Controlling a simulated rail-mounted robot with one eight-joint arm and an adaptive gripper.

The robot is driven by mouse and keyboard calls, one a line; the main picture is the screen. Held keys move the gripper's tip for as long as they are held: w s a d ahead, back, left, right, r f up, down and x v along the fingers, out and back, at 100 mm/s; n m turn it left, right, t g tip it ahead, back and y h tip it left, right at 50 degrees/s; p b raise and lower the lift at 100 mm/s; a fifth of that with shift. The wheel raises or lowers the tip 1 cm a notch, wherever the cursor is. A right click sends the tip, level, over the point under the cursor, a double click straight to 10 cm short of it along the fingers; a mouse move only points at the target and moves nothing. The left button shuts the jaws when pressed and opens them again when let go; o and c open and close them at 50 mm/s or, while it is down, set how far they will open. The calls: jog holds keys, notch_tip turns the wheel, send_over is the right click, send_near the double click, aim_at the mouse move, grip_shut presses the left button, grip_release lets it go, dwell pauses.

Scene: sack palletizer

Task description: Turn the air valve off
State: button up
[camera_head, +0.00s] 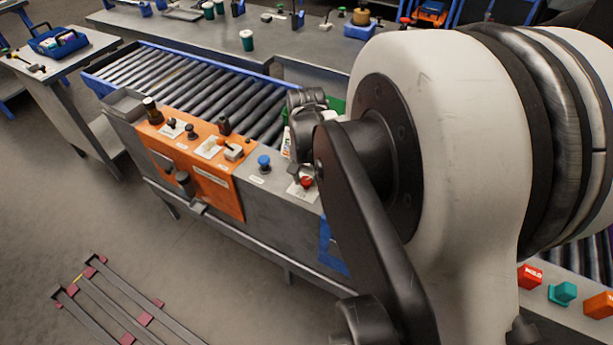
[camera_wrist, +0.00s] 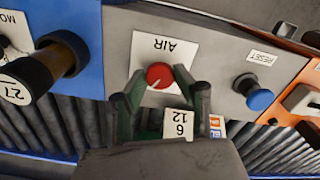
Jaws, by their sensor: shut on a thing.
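The air valve is a round red knob (camera_wrist: 159,75) on a white plate marked AIR (camera_wrist: 180,48), on the grey front panel. In the head view the red knob (camera_head: 307,182) shows just below my gripper (camera_head: 306,168). In the wrist view my gripper (camera_wrist: 160,82) has one dark finger on each side of the knob and is shut on it. A short pale mark shows at the knob's lower left. The exact finger contact is hard to see, and my arm hides part of the panel in the head view.
A blue button (camera_wrist: 260,100) marked RESET sits beside the AIR plate. A black knob (camera_wrist: 45,65) stands out on a blue panel on the other side. An orange panel (camera_head: 215,185) carries several controls. The roller conveyor (camera_head: 200,85) lies behind. A green labelled object is partly hidden by my gripper.

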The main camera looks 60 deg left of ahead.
jog(key=shift+b, duration=0.3)
jog(key=n+b, duration=0.2)
jog(key=n, duration=0.2)
jog(key=shift+f, duration=0.15)
jog(key=n+b, duration=0.2)
jog(key=n, duration=0.2)
jog(key=shift+n+b, duration=0.3)
jog(key=shift+b, duration=0.05)
jog(key=n+b, duration=0.1)
jog(key=n, duration=0.3)
jog(key=shift+b, duration=0.3)
jog(key=n+b, duration=0.1)
jog(key=n, duration=0.4)
jog(key=o, duration=1.1)
jog(key=shift+r, duration=0.2)
